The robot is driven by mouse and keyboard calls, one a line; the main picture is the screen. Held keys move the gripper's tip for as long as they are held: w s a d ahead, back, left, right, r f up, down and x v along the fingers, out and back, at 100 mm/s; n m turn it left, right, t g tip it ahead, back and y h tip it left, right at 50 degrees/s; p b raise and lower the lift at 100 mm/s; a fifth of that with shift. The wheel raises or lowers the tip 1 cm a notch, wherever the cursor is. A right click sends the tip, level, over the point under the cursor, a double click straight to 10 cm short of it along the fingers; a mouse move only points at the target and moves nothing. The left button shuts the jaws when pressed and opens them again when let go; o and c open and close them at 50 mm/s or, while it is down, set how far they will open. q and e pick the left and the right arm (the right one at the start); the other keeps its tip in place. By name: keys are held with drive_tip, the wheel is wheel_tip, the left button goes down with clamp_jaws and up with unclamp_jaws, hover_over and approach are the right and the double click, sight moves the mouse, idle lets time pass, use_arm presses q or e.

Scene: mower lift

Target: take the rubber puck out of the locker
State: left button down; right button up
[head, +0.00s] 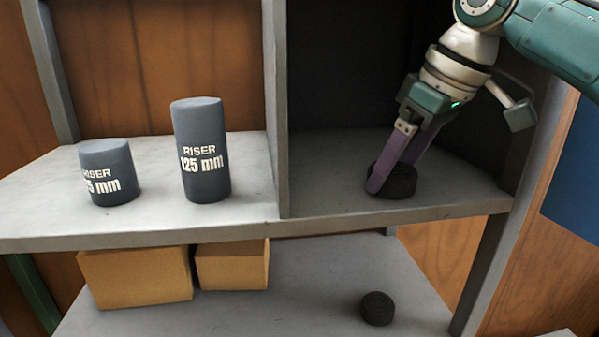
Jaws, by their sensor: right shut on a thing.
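A black rubber puck (402,183) is on the upper shelf in the right compartment of the grey locker (300,212). My right gripper (388,186) reaches down from the upper right and is shut on this puck. Its purple fingers cover the puck's left part. The puck appears to be at the shelf surface; whether it touches cannot be told. A second black puck (377,309) lies on the lower shelf, apart from the gripper. My left gripper is not in view.
A short grey riser (108,165) and a taller riser marked 125 mm (200,130) stand in the upper left compartment. A vertical divider (277,110) separates it from the puck's compartment. Cardboard boxes (135,280) sit on the lower shelf. A side post (490,265) stands at right.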

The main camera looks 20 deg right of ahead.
drive_tip(key=shift+r, duration=0.1)
drive_tip(key=c, duration=0.5)
drive_tip(key=shift+c, duration=0.2)
